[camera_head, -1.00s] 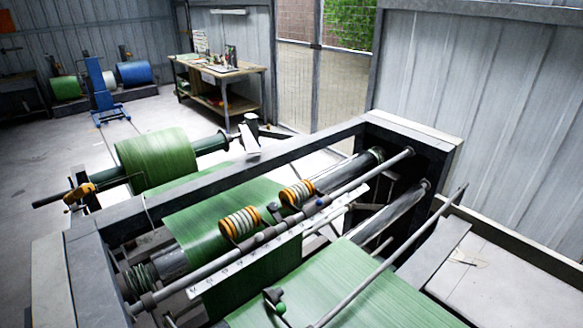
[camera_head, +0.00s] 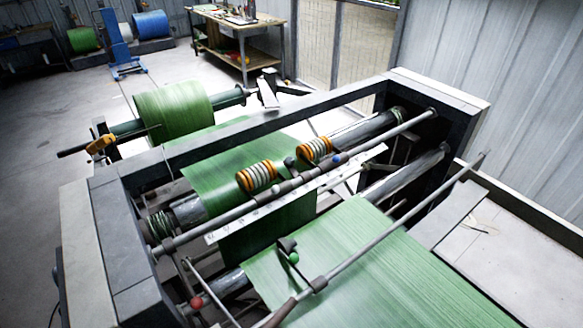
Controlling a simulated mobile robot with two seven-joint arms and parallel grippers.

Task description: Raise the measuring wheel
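A small dark wheel-like part (camera_head: 286,244) sits at the left edge of the near green woven sheet (camera_head: 365,262), with a green knob (camera_head: 293,258) beside it. It may be the measuring wheel; I cannot tell whether it touches the sheet. Two orange-and-white ringed rollers (camera_head: 256,176) (camera_head: 314,149) sit above the farther green sheet (camera_head: 245,165), by a long bar with blue and grey knobs. A red knob (camera_head: 197,302) on a thin lever shows at the lower left. Neither of my grippers is in view.
A grey machine frame (camera_head: 245,132) surrounds the rollers. A large green roll (camera_head: 173,112) is mounted behind it. A long grey rod (camera_head: 400,230) crosses above the near sheet. A workbench (camera_head: 240,30) and a blue stand (camera_head: 122,45) are at the back. Open floor lies left.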

